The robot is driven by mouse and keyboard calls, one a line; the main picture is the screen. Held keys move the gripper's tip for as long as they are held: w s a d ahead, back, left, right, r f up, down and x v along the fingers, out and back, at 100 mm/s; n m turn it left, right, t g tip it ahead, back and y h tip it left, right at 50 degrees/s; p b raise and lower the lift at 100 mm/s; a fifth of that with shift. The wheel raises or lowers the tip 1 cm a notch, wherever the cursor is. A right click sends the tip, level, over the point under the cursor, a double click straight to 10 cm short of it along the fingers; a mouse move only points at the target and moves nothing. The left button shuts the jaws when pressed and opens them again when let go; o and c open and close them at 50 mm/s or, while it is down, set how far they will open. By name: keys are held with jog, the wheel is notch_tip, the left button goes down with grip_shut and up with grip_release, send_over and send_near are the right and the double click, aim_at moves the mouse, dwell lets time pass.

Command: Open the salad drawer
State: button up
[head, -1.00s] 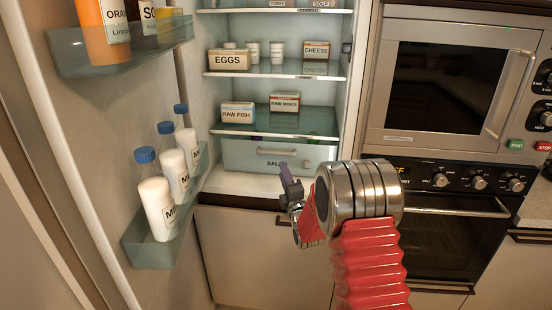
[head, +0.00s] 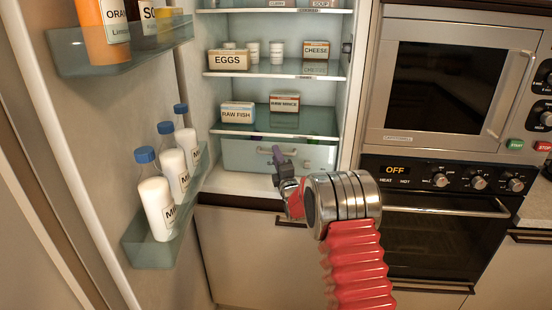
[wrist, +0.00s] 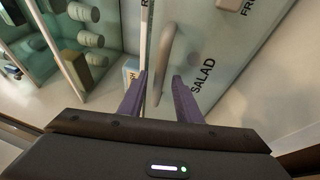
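The salad drawer (head: 315,157) is a pale translucent box at the bottom of the open fridge, and it looks shut. Its grey bar handle (head: 265,151) runs along the upper front, partly behind my gripper. My gripper (head: 278,160) is in front of the drawer near the handle. In the wrist view the two purple fingers (wrist: 160,88) are spread apart. The handle (wrist: 178,50) appears ahead of them, its near end by the gap between the fingertips. The word SALAD shows on the drawer front (wrist: 220,55). I cannot tell whether the fingers touch the handle.
The fridge door on the left is open and carries milk bottles (head: 156,200) in a rack. Glass shelves (head: 290,119) with food boxes are above the drawer. An oven (head: 440,235) and microwave (head: 450,75) stand at right. Floor-level cupboard fronts are below.

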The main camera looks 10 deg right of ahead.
jog(key=shift+c, duration=0.7)
grip_shut()
jog(key=shift+f, duration=0.1)
